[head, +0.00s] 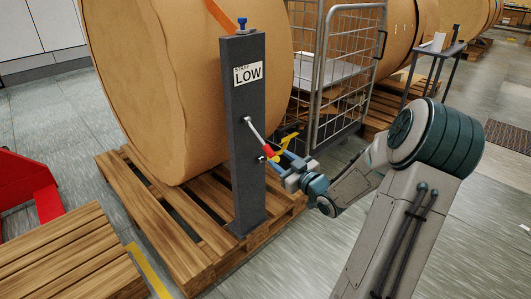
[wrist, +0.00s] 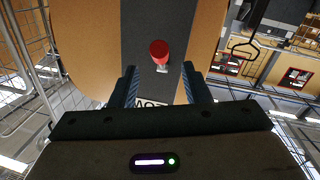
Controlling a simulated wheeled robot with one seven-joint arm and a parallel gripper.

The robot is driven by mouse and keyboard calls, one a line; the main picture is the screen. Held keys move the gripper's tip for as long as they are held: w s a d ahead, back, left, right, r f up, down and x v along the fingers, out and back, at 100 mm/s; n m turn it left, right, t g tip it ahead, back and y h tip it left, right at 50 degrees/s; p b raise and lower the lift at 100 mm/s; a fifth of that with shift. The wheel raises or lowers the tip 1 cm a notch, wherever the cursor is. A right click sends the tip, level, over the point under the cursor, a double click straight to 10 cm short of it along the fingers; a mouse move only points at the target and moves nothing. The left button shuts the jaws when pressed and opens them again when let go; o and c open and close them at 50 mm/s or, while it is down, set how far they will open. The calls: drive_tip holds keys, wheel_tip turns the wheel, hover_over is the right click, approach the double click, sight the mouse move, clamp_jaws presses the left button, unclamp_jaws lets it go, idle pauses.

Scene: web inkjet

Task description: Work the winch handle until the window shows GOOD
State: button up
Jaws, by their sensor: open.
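A dark grey winch post (head: 246,190) stands on a pallet in front of a big brown roll. Its window (head: 249,73) reads LOW; part of this window shows upside down in the wrist view (wrist: 152,102). The winch handle (head: 256,130) is a light metal crank slanting down to the right, with a red grip (head: 267,150) at its end. My gripper (head: 280,159) is open just right of the red grip. In the wrist view the red grip (wrist: 159,52) appears between and beyond the open fingertips (wrist: 159,70). I cannot tell whether they touch it.
The brown roll (head: 150,90) rests on a wooden pallet (head: 175,235), with an orange strap (head: 218,15) at its top. A wire cage cart (head: 340,75) stands behind the post at right. A small yellow piece (head: 288,141) shows near my gripper. A red machine (head: 28,180) is at left.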

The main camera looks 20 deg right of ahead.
sight(270, 151)
drive_tip(key=w, duration=0.3)
drive_tip(key=w+a+b, duration=0.1)
drive_tip(key=w, duration=0.1)
drive_tip(key=w+b, duration=0.1)
drive_tip(key=w, duration=0.2)
drive_tip(key=shift+w+a, duration=0.35)
clamp_jaws()
